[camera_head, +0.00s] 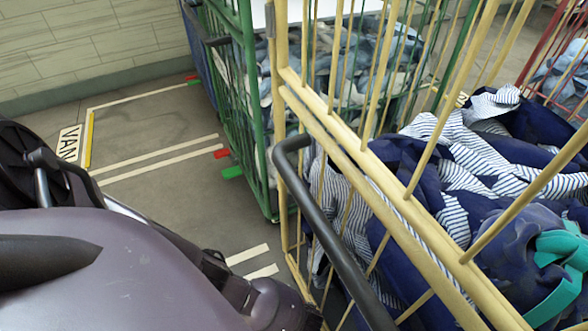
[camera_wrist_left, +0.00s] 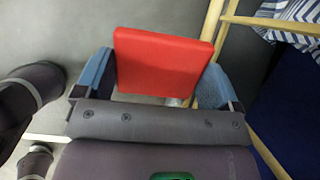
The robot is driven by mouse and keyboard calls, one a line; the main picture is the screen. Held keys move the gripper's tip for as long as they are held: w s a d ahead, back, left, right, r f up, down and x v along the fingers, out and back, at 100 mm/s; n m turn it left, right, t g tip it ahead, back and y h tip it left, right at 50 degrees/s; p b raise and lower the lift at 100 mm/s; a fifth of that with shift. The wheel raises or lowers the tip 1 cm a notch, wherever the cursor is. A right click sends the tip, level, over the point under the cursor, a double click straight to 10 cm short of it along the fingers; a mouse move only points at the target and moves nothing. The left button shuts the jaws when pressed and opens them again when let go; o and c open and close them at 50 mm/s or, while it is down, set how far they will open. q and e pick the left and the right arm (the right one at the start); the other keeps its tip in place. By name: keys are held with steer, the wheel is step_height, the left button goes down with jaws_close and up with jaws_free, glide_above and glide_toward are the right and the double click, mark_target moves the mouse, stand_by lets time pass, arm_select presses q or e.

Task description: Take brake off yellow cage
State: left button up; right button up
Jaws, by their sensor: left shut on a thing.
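The yellow cage (camera_head: 372,160) stands on the right in the head view, with striped and navy cloth bags inside. A black curved handle bar (camera_head: 333,240) is on its near side. In the left wrist view, a red pedal (camera_wrist_left: 162,48) sits low beside the cage's yellow bars (camera_wrist_left: 208,35). My left gripper (camera_wrist_left: 160,72) has its blue-grey fingers on either side of the pedal and is shut on it. In the head view my left arm reaches down beside the cage, and its gripper is hidden. My right gripper is not in view.
A green cage (camera_head: 243,110) with blue-grey cloth stands behind the yellow one. A red cage (camera_head: 555,45) is at the far right. The floor (camera_head: 170,180) on the left is clear, with white lines and a VAN marking, up to a tiled wall (camera_head: 90,35).

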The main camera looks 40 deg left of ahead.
arm_select(q)
steer(key=shift+s+d, duration=0.15)
steer(key=shift+d, duration=0.4)
steer(key=o, duration=1)
steer(key=shift+a, duration=0.1)
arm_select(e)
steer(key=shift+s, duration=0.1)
arm_select(q)
steer(key=shift+r, duration=0.1)
steer(key=shift+r, duration=0.25)
steer(key=r, duration=0.1)
steer(key=r+p, duration=0.1)
steer(key=d+r+p, duration=0.1)
steer(key=shift+w+r, duration=0.2)
steer(key=shift+w, duration=0.05)
steer(key=p+v, duration=0.1)
steer(key=v, duration=0.1)
steer(key=p+v, duration=0.2)
steer(key=s+p+v, duration=0.1)
steer(key=v, duration=0.2)
steer(key=shift+d+f+p, duration=0.1)
steer(key=shift+f+p, duration=0.05)
steer(key=shift+p, duration=0.25)
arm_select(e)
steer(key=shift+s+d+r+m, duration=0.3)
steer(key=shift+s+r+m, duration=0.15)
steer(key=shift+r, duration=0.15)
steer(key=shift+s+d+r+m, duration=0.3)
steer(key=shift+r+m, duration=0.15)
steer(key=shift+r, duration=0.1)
